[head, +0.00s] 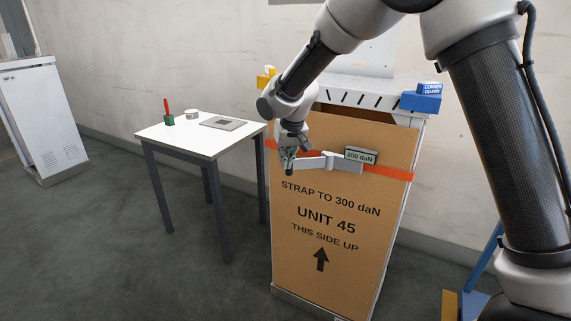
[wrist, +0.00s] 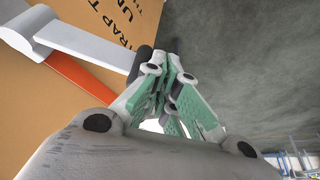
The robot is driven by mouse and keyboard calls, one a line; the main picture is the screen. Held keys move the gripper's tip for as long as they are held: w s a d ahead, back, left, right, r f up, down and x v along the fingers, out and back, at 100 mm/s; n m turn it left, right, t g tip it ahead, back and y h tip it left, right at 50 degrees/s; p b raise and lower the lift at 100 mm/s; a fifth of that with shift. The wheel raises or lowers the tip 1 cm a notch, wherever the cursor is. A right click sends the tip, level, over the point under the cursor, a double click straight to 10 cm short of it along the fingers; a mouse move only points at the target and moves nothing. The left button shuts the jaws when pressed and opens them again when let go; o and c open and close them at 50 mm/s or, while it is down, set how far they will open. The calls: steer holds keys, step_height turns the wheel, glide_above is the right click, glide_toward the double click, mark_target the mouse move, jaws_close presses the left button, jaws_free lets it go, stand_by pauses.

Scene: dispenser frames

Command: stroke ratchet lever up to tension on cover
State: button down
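The cardboard cover (head: 322,268) stands upright with an orange strap (head: 392,172) across its upper part. The strap also shows in the wrist view (wrist: 77,76). On the strap sits the ratchet with its pale grey lever (head: 312,163) lying roughly level, pointing left. A small display (head: 361,156) by it reads 200 daN. The lever (wrist: 95,48) ends in a dark grip (wrist: 143,60) in the wrist view. My gripper (head: 288,163) is at this end, its green-padded fingers (wrist: 170,75) close together. They partly hide the grip, so whether they hold it is unclear.
A white table (head: 190,142) at left holds a red-handled item (head: 167,115), a roll (head: 192,114) and a grey plate (head: 223,124). A white cabinet (head: 40,118) stands far left. Floor in front is clear.

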steer(key=a+v, duration=0.1)
steer(key=v, duration=0.6)
steer(key=shift+s+a, duration=0.1)
stand_by(1.5)
